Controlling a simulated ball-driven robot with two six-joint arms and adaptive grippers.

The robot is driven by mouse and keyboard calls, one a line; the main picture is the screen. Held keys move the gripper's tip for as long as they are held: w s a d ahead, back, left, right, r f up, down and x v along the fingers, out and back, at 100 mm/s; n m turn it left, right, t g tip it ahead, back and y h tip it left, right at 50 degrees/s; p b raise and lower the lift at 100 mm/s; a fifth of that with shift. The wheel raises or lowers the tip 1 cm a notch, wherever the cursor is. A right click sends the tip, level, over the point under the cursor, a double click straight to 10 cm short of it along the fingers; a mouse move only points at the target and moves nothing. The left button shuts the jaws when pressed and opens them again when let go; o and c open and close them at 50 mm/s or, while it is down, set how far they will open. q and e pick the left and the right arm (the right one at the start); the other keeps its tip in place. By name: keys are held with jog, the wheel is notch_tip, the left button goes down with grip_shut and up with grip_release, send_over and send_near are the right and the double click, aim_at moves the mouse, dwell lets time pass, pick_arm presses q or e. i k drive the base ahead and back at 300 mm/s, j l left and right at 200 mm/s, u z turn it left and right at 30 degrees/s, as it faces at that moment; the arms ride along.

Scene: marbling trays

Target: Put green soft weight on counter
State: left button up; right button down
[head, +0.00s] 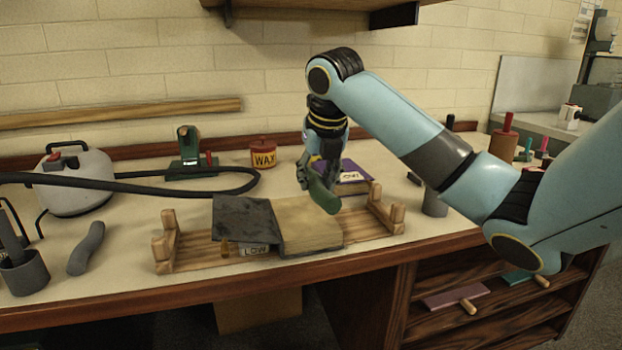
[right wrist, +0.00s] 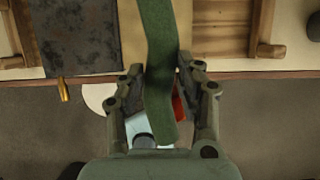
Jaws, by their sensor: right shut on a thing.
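The green soft weight (head: 322,196) is a dark green curved strip. My right gripper (head: 319,180) is shut on it, and it hangs at a slant below the fingers near the right end of the tan board. In the right wrist view the weight (right wrist: 160,70) runs lengthwise between the two fingers (right wrist: 163,92), with both ends sticking out. The counter (head: 125,240) is a long beige top with a brown front edge. I cannot tell exactly how high the weight is above what lies below. My left gripper does not show.
A wooden rack (head: 379,239) carries a dark sheet (head: 243,217) and a tan board (head: 310,226). A grey soft weight (head: 86,250) lies on the counter at left. Bare counter shows left of the rack.

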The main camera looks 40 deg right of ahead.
aim_at(123, 255)
jog(key=i+j+u, duration=0.15)
jog(key=j, duration=0.2)
jog(key=i+j+u, duration=0.1)
jog(key=j, duration=0.25)
jog(key=i+j+u, duration=0.15)
jog(key=i+j, duration=0.15)
